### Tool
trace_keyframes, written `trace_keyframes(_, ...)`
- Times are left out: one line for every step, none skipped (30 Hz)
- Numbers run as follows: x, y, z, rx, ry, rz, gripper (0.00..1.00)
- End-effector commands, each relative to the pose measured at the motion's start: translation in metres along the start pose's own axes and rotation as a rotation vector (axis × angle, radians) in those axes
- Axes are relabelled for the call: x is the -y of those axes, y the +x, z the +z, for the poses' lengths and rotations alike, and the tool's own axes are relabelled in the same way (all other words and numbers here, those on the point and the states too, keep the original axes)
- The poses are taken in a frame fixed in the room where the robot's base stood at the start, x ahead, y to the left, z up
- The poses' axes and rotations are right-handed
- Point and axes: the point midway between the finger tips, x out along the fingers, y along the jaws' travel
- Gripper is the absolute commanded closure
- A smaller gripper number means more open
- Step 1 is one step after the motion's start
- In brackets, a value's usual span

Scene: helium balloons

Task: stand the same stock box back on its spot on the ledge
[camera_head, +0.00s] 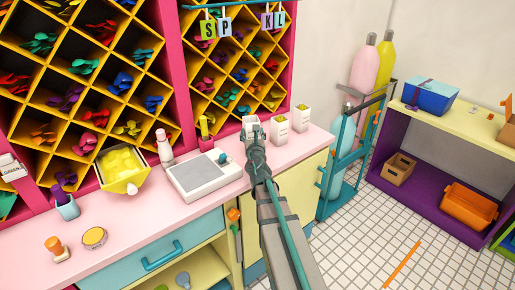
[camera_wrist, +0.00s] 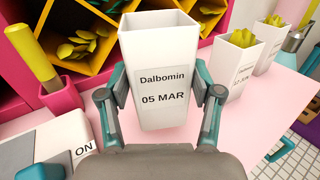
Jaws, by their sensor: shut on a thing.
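A white open-topped stock box (camera_wrist: 160,65) is between the fingers of my gripper (camera_wrist: 163,105). Its label reads "Dalbomin 05 MAR" and faces the wrist camera. It looks upright; no contents show inside its rim. In the head view the box (camera_head: 250,121) is at the back of the pink ledge (camera_head: 130,215), partly hidden by my gripper (camera_head: 254,138). I cannot tell whether its base touches the ledge. Two similar white boxes with yellow-green contents stand to its right, the nearer (camera_wrist: 235,65) and the farther (camera_wrist: 272,50).
A white scale-like device (camera_head: 203,175) and a magenta holder with a yellow-handled tool (camera_head: 205,135) are left of the box. Diamond-shaped cubbies of balloons (camera_head: 85,65) rise behind. A teal rack with gas cylinders (camera_head: 350,135) stands right of the counter.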

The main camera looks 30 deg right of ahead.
Motion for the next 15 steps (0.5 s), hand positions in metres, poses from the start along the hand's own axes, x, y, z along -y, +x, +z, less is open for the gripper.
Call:
trace_keyframes(0.0, 0.005, -0.01, 0.001, 0.0, -0.001, 1.0)
trace_keyframes(0.001, 0.006, -0.012, 0.001, 0.0, -0.001, 1.0)
trace_keyframes(0.001, 0.007, -0.014, 0.001, 0.0, -0.001, 1.0)
trace_keyframes(0.001, 0.008, -0.015, 0.001, 0.0, -0.002, 1.0)
trace_keyframes(0.001, 0.008, -0.015, 0.001, 0.001, -0.002, 1.0)
trace_keyframes(0.001, 0.009, -0.016, 0.001, 0.0, -0.002, 1.0)
trace_keyframes(0.001, 0.009, -0.016, 0.001, 0.0, -0.002, 1.0)
trace_keyframes(0.001, 0.009, -0.017, 0.001, 0.0, -0.002, 1.0)
trace_keyframes(0.001, 0.01, -0.019, 0.001, 0.0, -0.002, 1.0)
trace_keyframes(0.001, 0.011, -0.021, 0.001, 0.0, -0.002, 1.0)
trace_keyframes(0.001, 0.013, -0.024, 0.001, 0.0, -0.002, 1.0)
trace_keyframes(0.001, 0.015, -0.029, 0.001, 0.0, -0.003, 1.0)
trace_keyframes(0.001, 0.015, -0.032, 0.001, 0.0, -0.003, 1.0)
trace_keyframes(0.002, 0.014, -0.036, 0.0, 0.0, -0.003, 1.0)
trace_keyframes(0.002, 0.014, -0.042, 0.0, 0.0, -0.004, 1.0)
